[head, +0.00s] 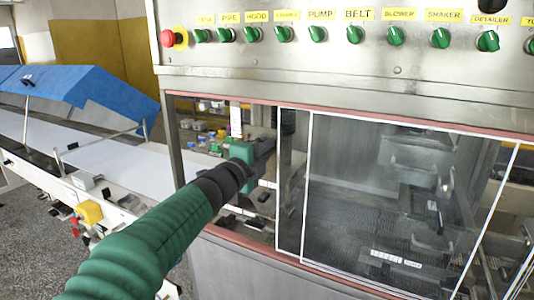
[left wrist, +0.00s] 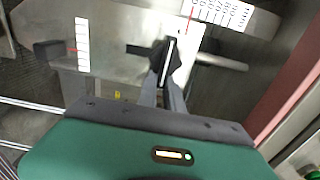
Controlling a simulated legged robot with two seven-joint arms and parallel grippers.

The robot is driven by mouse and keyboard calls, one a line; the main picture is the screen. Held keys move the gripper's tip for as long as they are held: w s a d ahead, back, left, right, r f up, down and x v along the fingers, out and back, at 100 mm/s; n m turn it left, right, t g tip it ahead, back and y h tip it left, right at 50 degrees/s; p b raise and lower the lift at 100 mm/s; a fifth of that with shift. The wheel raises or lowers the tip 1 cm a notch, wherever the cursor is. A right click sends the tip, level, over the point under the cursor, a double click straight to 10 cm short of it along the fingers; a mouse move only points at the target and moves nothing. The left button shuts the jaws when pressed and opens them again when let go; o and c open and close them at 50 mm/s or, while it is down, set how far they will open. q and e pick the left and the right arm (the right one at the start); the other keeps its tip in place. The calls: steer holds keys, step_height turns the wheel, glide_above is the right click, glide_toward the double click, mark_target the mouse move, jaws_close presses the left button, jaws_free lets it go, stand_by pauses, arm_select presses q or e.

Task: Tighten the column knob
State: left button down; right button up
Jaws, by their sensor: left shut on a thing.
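The column knob, a black knob (left wrist: 157,62), sits in the middle of the left wrist view in front of a metal plate. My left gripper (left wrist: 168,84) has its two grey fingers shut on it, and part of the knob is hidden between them. In the head view my left gripper (head: 266,150) reaches through the open left part of the machine's front. There its fingers and the knob cannot be made out. My right gripper is in neither view.
White scale strips stand left (left wrist: 82,44) and upper right (left wrist: 222,13) of the knob. A second dark part (left wrist: 48,48) is at left. The clear sliding door (head: 390,200) is right of my arm; a switch panel (head: 340,60) is above. A conveyor (head: 110,160) stands left.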

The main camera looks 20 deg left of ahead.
arm_select(q)
steer(key=shift+a+f, duration=0.2)
steer(key=shift+f, duration=0.2)
steer(key=c, duration=1.5)
jaws_free()
steer(key=shift+r, duration=0.1)
steer(key=shift+a+r, duration=0.1)
steer(key=shift+s, duration=0.4)
steer(key=s+p, duration=0.2)
steer(key=s, duration=0.3)
steer(key=s+a+p, duration=0.1)
steer(key=s+p, duration=0.2)
steer(key=s, duration=0.2)
steer(key=s+p, duration=0.3)
steer(key=s, duration=0.3)
steer(key=shift+a, duration=0.15)
